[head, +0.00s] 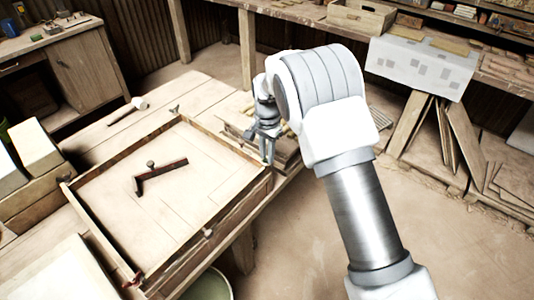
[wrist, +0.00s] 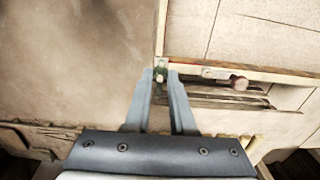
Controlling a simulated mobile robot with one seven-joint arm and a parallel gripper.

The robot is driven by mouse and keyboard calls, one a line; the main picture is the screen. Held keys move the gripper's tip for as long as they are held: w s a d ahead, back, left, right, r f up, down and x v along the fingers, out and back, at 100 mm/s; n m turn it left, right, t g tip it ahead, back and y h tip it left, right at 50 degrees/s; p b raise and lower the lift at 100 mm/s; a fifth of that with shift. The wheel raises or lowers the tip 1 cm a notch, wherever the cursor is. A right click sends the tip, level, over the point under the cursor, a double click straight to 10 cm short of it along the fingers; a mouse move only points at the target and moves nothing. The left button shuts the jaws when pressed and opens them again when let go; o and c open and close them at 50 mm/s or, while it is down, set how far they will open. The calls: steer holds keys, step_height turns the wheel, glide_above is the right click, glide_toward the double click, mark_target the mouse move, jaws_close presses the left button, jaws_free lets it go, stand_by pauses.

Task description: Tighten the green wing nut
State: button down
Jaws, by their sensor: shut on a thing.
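A wooden press frame (head: 222,218) lies on the workbench around a pale board. My gripper (head: 268,152) points down at the frame's right corner. In the wrist view my gripper (wrist: 160,76) has its two fingertips close together at the frame's corner, on either side of a small greenish wing nut (wrist: 160,67). The jaws are shut on this nut. In the head view my gripper hides the nut. How tight the nut sits cannot be told.
A dark L-shaped piece (head: 160,178) lies on the board inside the frame. A mallet (head: 138,103) lies on the bench behind the frame. A brown knob (wrist: 238,83) stands right of my fingers. A bucket (head: 208,285) stands below the near edge.

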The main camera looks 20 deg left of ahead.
stand_by(0.4)
steer(key=c, duration=0.8)
jaws_free()
steer(key=shift+o, duration=0.2)
step_height(320, 180, up, 18)
steer(key=shift+f+p, duration=0.25)
steer(key=shift+p, duration=0.05)
steer(key=shift+d, duration=0.1)
steer(key=s+d+r+n+t, duration=0.1)
steer(key=s+d+r, duration=0.25)
steer(key=d, duration=0.35)
steer(key=s+d+r+t+y, duration=0.1)
steer(key=s+d+r, duration=0.2)
steer(key=d+r, duration=0.25)
steer(key=s+d+r+n, duration=0.1)
steer(key=s+d+r, duration=0.25)
steer(key=d, duration=0.35)
steer(key=s+d+f+n+t, duration=0.1)
steer(key=s+d, duration=0.5)
steer(key=s, duration=0.2)
steer(key=s+d+f+n+t+h, duration=0.1)
steer(key=s+d+t, duration=0.1)
steer(key=s+d, duration=0.3)
steer(key=s, duration=0.4)
steer(key=shift+s+d+f+n+t, duration=0.2)
steer(key=shift+d+f+n+t, duration=0.1)
steer(key=shift+d, duration=0.1)
